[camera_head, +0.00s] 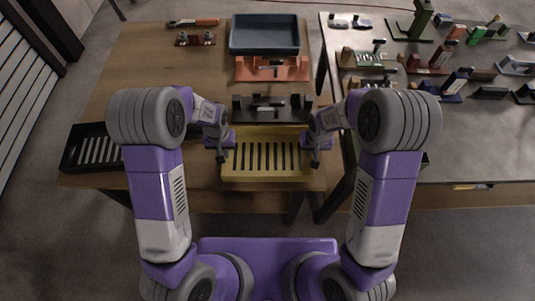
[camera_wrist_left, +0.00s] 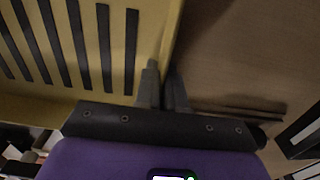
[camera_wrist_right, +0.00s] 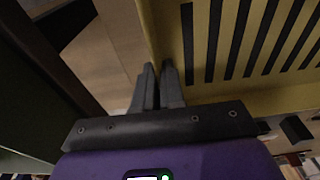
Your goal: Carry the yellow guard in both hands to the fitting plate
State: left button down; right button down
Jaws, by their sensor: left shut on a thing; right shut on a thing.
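The yellow guard (camera_head: 267,174), a panel with a row of black slots, is level over the front of the wooden table. My left gripper (camera_head: 222,151) is shut on its left edge, and my right gripper (camera_head: 314,155) is shut on its right edge. The guard's edge runs between the fingers in the left wrist view (camera_wrist_left: 165,82) and in the right wrist view (camera_wrist_right: 157,85). Just behind the guard is a dark plate with black upright blocks (camera_head: 271,106). Farther back is an orange plate with blocks (camera_head: 272,69). I cannot tell which is the fitting plate.
A blue-grey tray (camera_head: 264,52) stands at the back of the table. A black slotted tray (camera_head: 73,151) lies at the left edge. A small brown fixture (camera_head: 195,39) is at the back left. The left middle is clear. A second table at right carries several fixtures.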

pick_arm(q)
jog(key=shift+w+r, duration=0.1)
jog(key=shift+r, duration=0.1)
pick_arm(e)
jog(key=shift+r, duration=0.2)
